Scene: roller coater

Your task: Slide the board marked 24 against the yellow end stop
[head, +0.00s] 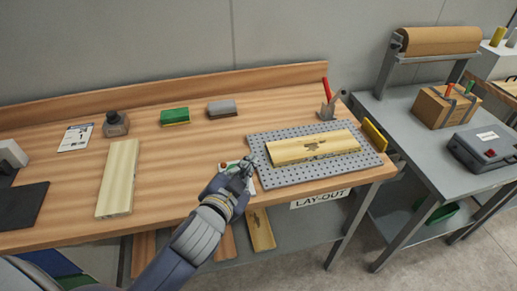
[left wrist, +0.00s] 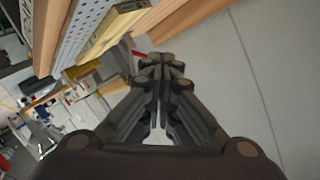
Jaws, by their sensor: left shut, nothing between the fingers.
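A pale wooden board (head: 290,151) with dark marks, too small to read, lies flat on a grey perforated plate (head: 290,177). The yellow end stop (head: 375,137) stands at the plate's right edge; a strip of bare plate shows between it and the board. My left gripper (head: 247,165) is shut and empty at the plate's left edge, left of the board and apart from it. In the left wrist view the shut fingers (left wrist: 160,62) are in front, with the board (left wrist: 112,32) and plate (left wrist: 86,22) at the upper left. My right gripper is not in view.
Another pale board (head: 118,178) lies on the wooden bench at left. A green block (head: 174,117), a grey block (head: 222,109) and a holder with a red-handled tool (head: 328,104) stand behind. A printed card (head: 76,137) lies far left. A grey table (head: 405,112) stands right.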

